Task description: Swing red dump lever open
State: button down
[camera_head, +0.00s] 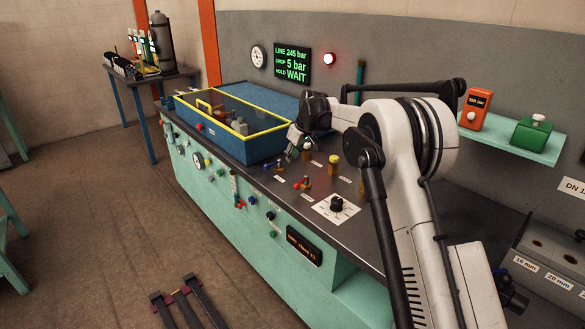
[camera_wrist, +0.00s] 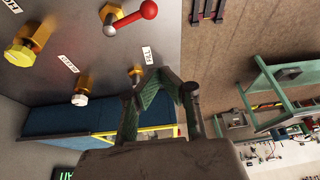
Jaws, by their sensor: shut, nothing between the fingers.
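The red dump lever (camera_head: 299,184) stands on the dark bench top, left of the dial plate. In the wrist view a red-knobbed lever (camera_wrist: 132,17) sits near the top edge, on a brass fitting, its knob pointing right. My gripper (camera_head: 291,150) is over the bench beside the blue box's near corner, behind the red lever and apart from it. In the wrist view my gripper's fingers (camera_wrist: 168,82) are together and empty, below and to the right of the lever. The fingertips do not touch the red knob.
A yellow-rimmed blue box (camera_head: 240,150) stands to the left of my gripper. A yellow-capped fitting (camera_head: 334,163) and a black dial (camera_head: 337,204) stand right of the lever. The wall display (camera_head: 292,65) reads LINE 245 bar, DROP 5 bar, HOLD WAIT; a red lamp (camera_head: 329,59) is lit.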

jog(key=p+x, duration=0.1)
jog(key=x, duration=0.8)
jog(key=shift+w+d, duration=0.1)
jog(key=shift+d+f, duration=0.1)
jog(key=shift+f, duration=0.2)
jog(key=shift+s+d+f+p, duration=0.15)
jog(key=shift+s+d, duration=0.45)
jog(key=shift+s, duration=0.1)
jog(key=shift+s+d+f+p, duration=0.15)
jog(key=shift+s+d, duration=0.45)
jog(key=shift+s, duration=0.1)
jog(key=shift+s+a+n, duration=0.1)
jog(key=shift+a+n, duration=0.05)
jog(key=shift+n, duration=0.15)
